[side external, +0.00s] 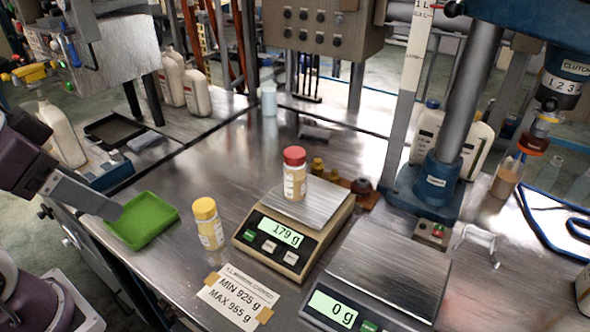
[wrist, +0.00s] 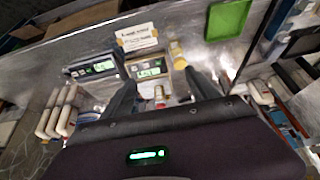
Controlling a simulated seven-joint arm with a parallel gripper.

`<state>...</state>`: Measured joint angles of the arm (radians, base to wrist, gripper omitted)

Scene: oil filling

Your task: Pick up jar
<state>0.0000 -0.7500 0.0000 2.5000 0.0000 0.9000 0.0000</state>
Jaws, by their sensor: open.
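A jar with a red cap (side external: 295,173) stands upright on the plate of the beige scale (side external: 290,240), which reads 179 g. A jar with a yellow cap (side external: 208,223) stands upright on the steel table, left of that scale. In the wrist view, the yellow-capped jar (wrist: 178,55) is near the right finger's tip, and the red-capped jar (wrist: 159,96) shows between the fingers. My gripper (wrist: 160,83) is open and empty. In the side view, its grey end (side external: 85,195) is at the left, over the green tray's edge and apart from both jars.
A second scale (side external: 385,280) reads 0 g at the front right. A green tray (side external: 142,220) and a taped weight sign (side external: 238,295) lie near the front edge. A blue press stand (side external: 437,180) is behind the scales. White bottles (side external: 195,92) stand at the back left.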

